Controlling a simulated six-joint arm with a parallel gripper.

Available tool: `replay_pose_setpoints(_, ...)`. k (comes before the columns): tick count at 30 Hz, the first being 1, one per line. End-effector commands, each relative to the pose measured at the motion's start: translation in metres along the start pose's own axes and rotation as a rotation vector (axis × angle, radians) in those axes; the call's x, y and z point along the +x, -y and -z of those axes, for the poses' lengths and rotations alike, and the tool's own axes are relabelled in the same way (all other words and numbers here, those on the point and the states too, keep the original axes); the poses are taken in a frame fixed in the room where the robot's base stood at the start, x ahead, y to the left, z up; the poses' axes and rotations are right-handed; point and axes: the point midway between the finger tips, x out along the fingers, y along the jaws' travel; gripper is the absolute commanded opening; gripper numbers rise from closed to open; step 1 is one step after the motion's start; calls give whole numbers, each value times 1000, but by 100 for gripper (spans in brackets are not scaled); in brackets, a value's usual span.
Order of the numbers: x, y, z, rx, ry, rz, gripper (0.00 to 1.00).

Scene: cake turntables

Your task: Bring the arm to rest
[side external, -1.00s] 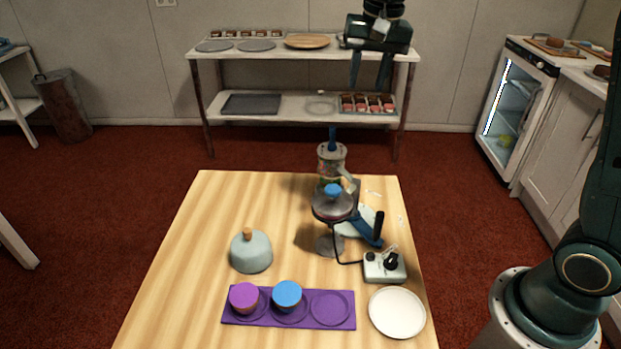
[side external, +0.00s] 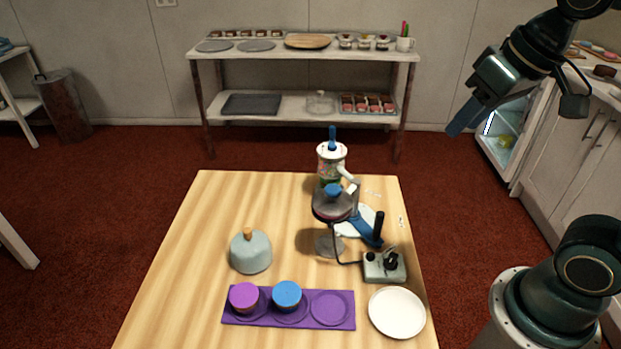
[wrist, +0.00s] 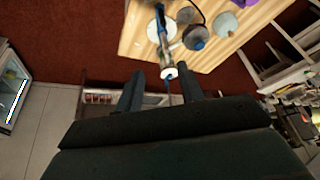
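My gripper (side external: 462,118) is up in the air at the right, beyond the table's right edge and apart from everything on the table. In the wrist view its two fingers (wrist: 160,72) stand apart with nothing between them. The wooden table (side external: 190,240) bears a turntable (side external: 330,208) with a blue-topped item on it. A white-topped dispenser (side external: 331,155) stands behind the turntable, and a control box (side external: 384,267) is in front of it at the right. A purple tray (side external: 331,308) holds a purple-topped cake (side external: 244,297) and a blue-topped cake (side external: 287,295).
A grey dome (side external: 251,252) with a wooden knob and an empty white plate (side external: 397,312) are on the table. A two-level shelf (side external: 290,95) stands against the back wall. A glass-door fridge (side external: 512,120) is behind my gripper. Open floor lies around the table.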

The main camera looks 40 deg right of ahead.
Motion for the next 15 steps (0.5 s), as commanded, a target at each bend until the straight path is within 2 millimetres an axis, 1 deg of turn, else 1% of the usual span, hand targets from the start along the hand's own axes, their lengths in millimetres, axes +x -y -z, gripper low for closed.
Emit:
replay_pose_setpoints(1, 0, -1, -11, -26, -15, 3, 38)
replay_pose_setpoints(6, 3, -3, -39, -98, -48, 8, 38)
replay_pose_setpoints(10, 5, -4, -50, -130, -63, 10, 38)
replay_pose_setpoints(15, 6, -4, -54, -143, -67, 11, 38)
